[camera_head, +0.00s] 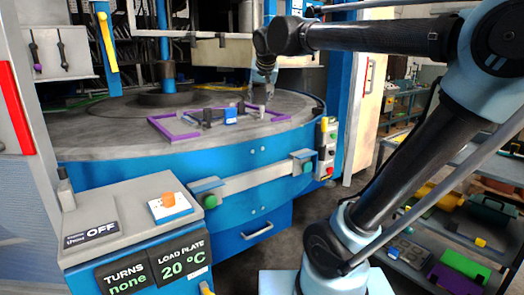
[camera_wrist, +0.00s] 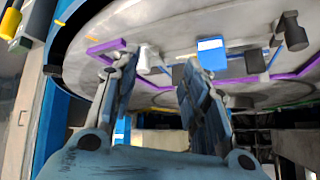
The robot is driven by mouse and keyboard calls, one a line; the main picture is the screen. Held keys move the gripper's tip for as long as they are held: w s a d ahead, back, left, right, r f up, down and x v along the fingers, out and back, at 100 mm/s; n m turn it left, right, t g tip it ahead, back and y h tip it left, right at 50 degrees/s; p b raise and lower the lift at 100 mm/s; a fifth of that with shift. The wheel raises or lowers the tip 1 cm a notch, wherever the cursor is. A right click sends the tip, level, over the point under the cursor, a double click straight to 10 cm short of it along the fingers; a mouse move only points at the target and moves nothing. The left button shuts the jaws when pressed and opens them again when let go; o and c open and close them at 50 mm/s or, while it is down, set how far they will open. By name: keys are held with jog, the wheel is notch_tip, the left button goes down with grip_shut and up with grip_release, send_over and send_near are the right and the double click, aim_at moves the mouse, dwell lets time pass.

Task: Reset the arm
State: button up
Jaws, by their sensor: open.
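My arm reaches in from the right side of the head view and ends over the round grey table (camera_head: 110,130). My gripper (camera_wrist: 155,64) is open in the wrist view, its two fingers apart with nothing seen held between them. In the head view the gripper (camera_head: 262,88) is small and partly hidden by the arm, at the back right of the purple frame (camera_head: 172,136). A blue-and-white block (camera_head: 230,116) sits within the frame, and the block also shows beyond the fingers in the wrist view (camera_wrist: 211,52). Small grey and dark pieces are near it.
A console at the front left has signs reading OFF (camera_head: 92,233), TURNS none (camera_head: 127,279) and LOAD PLATE 20 °C (camera_head: 181,260), plus an orange knob (camera_head: 168,199). A blue post (camera_head: 165,40) rises from the table. Shelves with coloured cases (camera_head: 492,212) stand at the right.

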jog(key=s+d+f+g+h, duration=0.1)
jog(key=s+d+f, duration=0.2)
jog(key=d+f, duration=0.25)
jog(key=s+d+f+g, duration=0.1)
jog(key=s+d+f, duration=0.3)
jog(key=d+f, duration=0.15)
jog(key=s+d+f+g, duration=0.2)
jog(key=s+d+f, duration=0.2)
jog(key=s+f, duration=0.5)
jog(key=s+d+f+g, duration=0.2)
jog(key=s+d+f, duration=0.2)
jog(key=s+f, duration=0.6)
notch_tip(320, 180, down, 4)
jog(key=shift+d+f+h, duration=0.1)
jog(key=shift+d+h, duration=0.2)
jog(key=shift+d, duration=0.1)
jog(key=shift+w+f, duration=0.2)
jog(key=shift+w, duration=0.3)
